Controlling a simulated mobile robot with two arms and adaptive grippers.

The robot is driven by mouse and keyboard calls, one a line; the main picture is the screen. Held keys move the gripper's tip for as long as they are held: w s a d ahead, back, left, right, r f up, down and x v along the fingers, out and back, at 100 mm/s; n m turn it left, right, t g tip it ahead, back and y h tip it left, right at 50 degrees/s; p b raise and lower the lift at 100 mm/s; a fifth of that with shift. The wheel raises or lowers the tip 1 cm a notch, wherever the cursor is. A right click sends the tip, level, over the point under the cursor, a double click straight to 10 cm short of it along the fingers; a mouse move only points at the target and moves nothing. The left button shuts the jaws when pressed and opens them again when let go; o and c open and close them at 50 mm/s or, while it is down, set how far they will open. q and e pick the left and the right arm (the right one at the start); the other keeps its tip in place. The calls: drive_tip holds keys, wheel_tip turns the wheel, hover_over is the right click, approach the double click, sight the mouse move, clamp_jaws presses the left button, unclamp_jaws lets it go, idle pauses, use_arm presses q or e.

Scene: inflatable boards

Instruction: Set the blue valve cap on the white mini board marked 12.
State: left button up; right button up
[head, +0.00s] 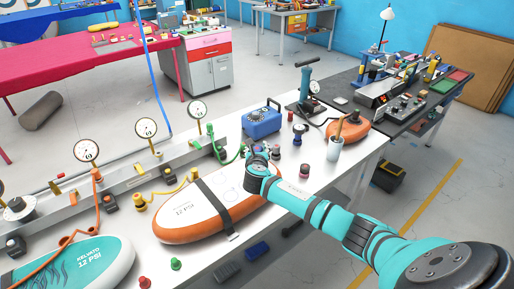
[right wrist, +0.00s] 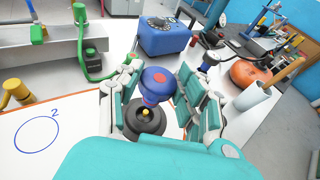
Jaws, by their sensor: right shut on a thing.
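The blue valve cap (right wrist: 158,80), with a red dot on top, is between the fingers of my right gripper (right wrist: 154,98), which is shut on it. The cap is roughly upright over a dark round valve fitting (right wrist: 146,122) with a yellowish centre; I cannot tell whether they touch. The white mini board marked 12 PSI (head: 176,222), with an orange rim and a dark strap, lies on the white table. My right gripper (head: 256,160) is over the far right end of this board in the head view, and hides the cap there. My left gripper is out of view.
A teal board (head: 75,262) lies front left. Gauges and hoses line the left rail. A drawn circle (right wrist: 37,134) marks the board.

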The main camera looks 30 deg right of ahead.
drive_tip(key=shift+f+b, duration=0.6)
drive_tip(key=shift+f, duration=0.7)
drive_tip(key=shift+p, duration=0.9)
idle(0.6)
drive_tip(key=shift+f+b, duration=1.05)
drive_tip(key=shift+f, duration=0.35)
drive_tip(key=o, duration=1.3)
drive_tip(key=shift+s, duration=0.1)
drive_tip(key=v, duration=1.2)
